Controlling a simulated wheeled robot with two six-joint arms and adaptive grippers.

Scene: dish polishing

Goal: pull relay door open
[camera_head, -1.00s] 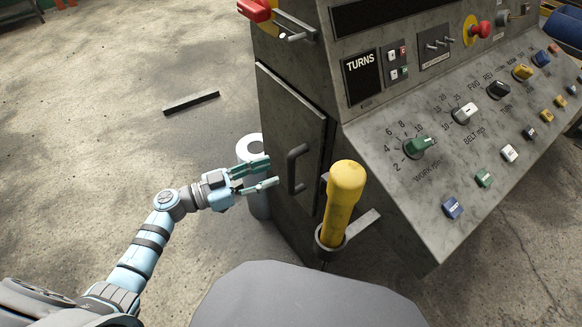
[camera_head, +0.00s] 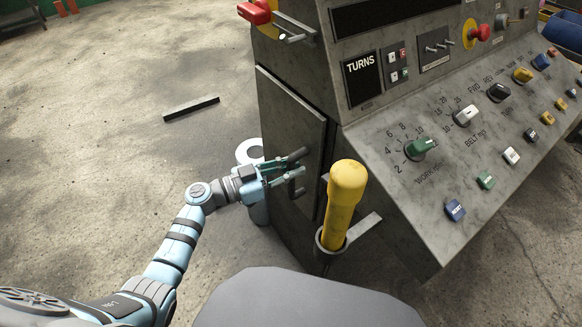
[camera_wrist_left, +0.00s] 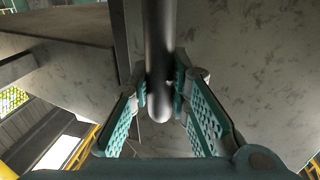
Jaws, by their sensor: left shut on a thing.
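The relay door (camera_head: 292,125) is a grey metal panel on the left side of the control cabinet, and it looks closed. Its dark bar handle (camera_head: 299,180) stands near the door's right edge, partly hidden by my fingers. My left gripper (camera_head: 294,166) is at the handle, with its teal fingers on either side of the bar. In the left wrist view the handle (camera_wrist_left: 160,60) comes down between the two fingers (camera_wrist_left: 162,98), which are shut on it near its lower end. My right gripper is not in view.
A yellow-topped lever or tool (camera_head: 345,195) stands in a ring holder just right of the door. A white-topped cylinder (camera_head: 249,150) stands on the floor behind my gripper. A dark bar (camera_head: 191,107) lies on the floor. The floor left of the door is mostly clear.

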